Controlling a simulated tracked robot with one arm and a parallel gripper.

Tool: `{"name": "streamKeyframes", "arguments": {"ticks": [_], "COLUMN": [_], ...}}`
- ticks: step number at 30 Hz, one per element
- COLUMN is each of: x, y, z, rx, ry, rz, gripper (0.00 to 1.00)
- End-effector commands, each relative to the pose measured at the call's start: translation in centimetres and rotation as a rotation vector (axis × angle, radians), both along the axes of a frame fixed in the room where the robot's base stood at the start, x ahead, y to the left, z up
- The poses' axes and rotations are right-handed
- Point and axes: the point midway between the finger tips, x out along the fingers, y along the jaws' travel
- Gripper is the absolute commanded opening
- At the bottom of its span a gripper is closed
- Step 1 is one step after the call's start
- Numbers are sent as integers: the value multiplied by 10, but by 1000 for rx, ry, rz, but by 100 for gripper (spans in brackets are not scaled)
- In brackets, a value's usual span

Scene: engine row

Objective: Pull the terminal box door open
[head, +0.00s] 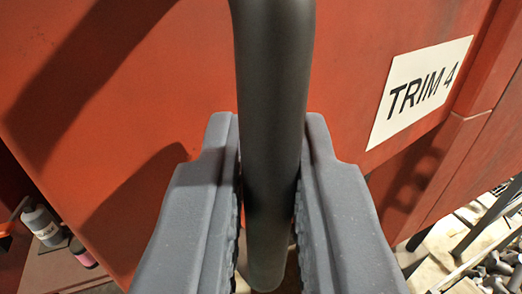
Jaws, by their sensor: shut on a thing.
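The terminal box door (150,90) is an orange-red panel that fills most of the view. A white label reading "TRIM 4" (420,88) is on the red surface at the right. A dark grey bar handle (272,80) runs down the middle of the view. My gripper (270,165) has its two grey jaws on either side of the handle and is shut on it. The handle's fixing points to the door are not in view. The gripper's shadow falls on the red panel at the left.
At the lower left, a shelf (60,268) holds small bottles (42,225) and an orange object. At the lower right, below the red edge, are metal legs or rails (485,225) and scattered grey parts on a pale floor.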

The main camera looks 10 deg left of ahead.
Motion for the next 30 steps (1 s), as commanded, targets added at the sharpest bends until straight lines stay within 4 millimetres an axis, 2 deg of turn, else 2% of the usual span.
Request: {"name": "streamKeyframes", "arguments": {"ticks": [1,3,17,22,30], "x": [2,2,-2,-20,-69], "y": [0,0,-1,-4,-9], "z": [-8,-7,-3,-5,-4], "rx": [8,8,2,5,1], "ry": [13,13,6,4,1], "rz": [3,3,1,0,3], "gripper": [15,30,30,30,30]}}
